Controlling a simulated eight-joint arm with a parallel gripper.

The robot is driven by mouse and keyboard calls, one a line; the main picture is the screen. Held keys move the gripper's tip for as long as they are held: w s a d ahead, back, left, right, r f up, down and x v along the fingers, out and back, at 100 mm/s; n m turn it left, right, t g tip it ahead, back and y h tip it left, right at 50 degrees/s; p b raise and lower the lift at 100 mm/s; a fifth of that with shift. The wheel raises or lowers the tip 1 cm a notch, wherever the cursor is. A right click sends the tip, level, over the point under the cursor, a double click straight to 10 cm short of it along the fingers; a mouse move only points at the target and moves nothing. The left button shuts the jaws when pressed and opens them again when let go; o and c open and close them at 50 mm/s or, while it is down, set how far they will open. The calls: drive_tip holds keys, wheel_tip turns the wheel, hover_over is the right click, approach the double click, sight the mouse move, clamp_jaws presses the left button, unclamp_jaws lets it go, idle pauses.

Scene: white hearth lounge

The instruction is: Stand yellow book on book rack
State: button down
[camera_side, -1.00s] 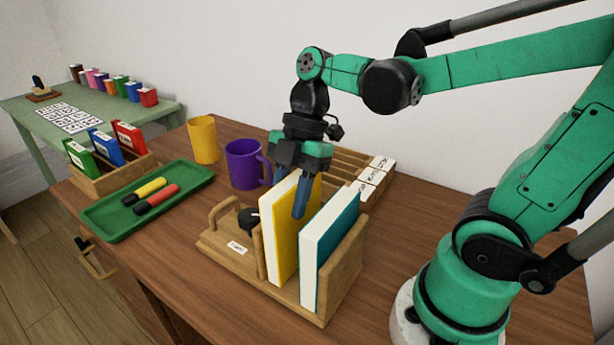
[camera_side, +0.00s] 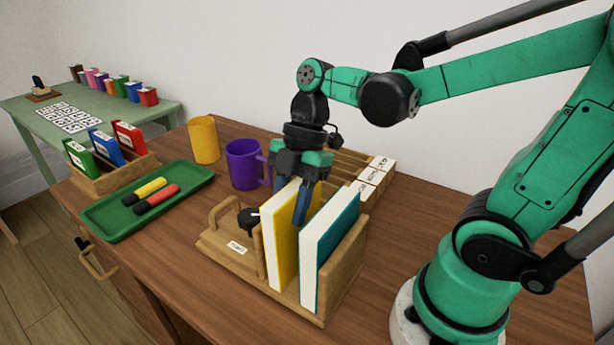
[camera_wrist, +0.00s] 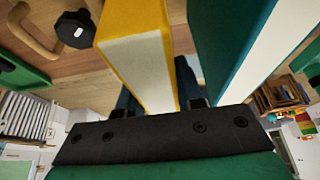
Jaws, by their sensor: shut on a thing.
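The yellow book (camera_side: 284,245) stands upright in the wooden book rack (camera_side: 343,274), left of a teal book (camera_side: 334,240) and apart from it at the top. My gripper (camera_side: 292,198) is shut on the upper part of the yellow book from above, with one finger in the gap beside the teal book. In the wrist view the yellow book (camera_wrist: 140,57) is between my fingers (camera_wrist: 155,95), and the teal book (camera_wrist: 232,50) is to the right. The yellow book's lower edge seems to be at the rack's base; contact is hard to tell.
A black knob (camera_side: 249,221) and a wooden handle (camera_side: 226,213) are on the rack's left part. A purple mug (camera_side: 243,164), a yellow mug (camera_side: 203,140) and a green tray (camera_side: 190,190) with two markers stand to the left. A box of files (camera_side: 373,180) is behind.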

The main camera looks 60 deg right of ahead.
drive_tip(key=shift+c, duration=2.4)
unclamp_jaws()
drive_tip(key=shift+v, duration=2.8)
drive_tip(key=shift+a+f, duration=0.1)
drive_tip(key=shift+f, duration=0.05)
drive_tip(key=x, duration=0.5)
drive_tip(key=shift+f, duration=0.15)
drive_tip(key=shift+r, duration=0.35)
drive_tip(key=shift+f, duration=0.15)
